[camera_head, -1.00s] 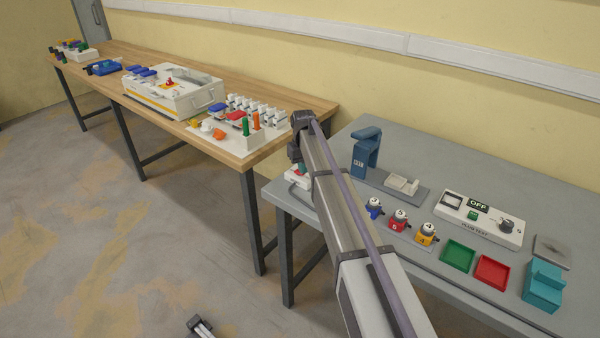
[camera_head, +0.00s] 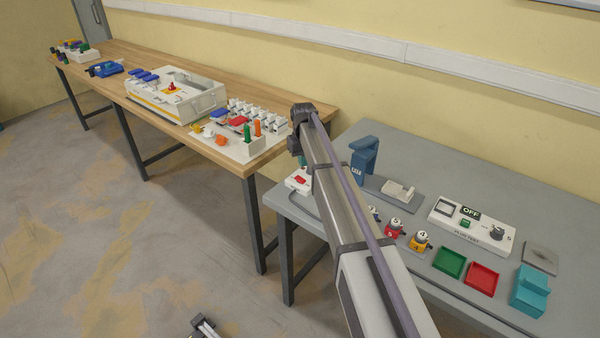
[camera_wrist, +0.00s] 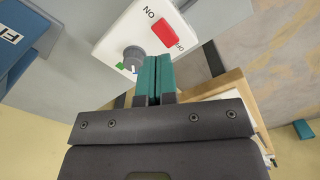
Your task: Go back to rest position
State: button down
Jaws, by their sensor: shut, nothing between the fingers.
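My gripper (camera_wrist: 157,78) is shut, with its teal fingertips together and nothing between them. In the wrist view the fingertips overlap the edge of a white switch box (camera_wrist: 113,30) near its dark dial (camera_wrist: 133,55). The box also carries a red rocker switch (camera_wrist: 156,27) marked ON and OFF. In the head view my arm reaches to the left end of the grey table (camera_head: 450,215). The teal fingertips (camera_head: 302,160) show just above the white box (camera_head: 297,184); the rest of the gripper is mostly hidden behind my arm.
Beside my arm stand a blue press-like fixture (camera_head: 365,158), small coloured plugs (camera_head: 420,241), a white test unit (camera_head: 470,228), a green tray (camera_head: 449,262), a red tray (camera_head: 482,278) and a teal block (camera_head: 530,291). A wooden bench (camera_head: 215,90) with parts stands left.

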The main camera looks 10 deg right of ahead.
jog(key=shift+s+r, duration=0.1)
jog(key=shift+r, duration=0.05)
jog(key=s+m, duration=0.2)
jog(key=s, duration=3.5)
jog(key=c, duration=1.8)
grip_release()
jog(key=shift+c, duration=0.2)
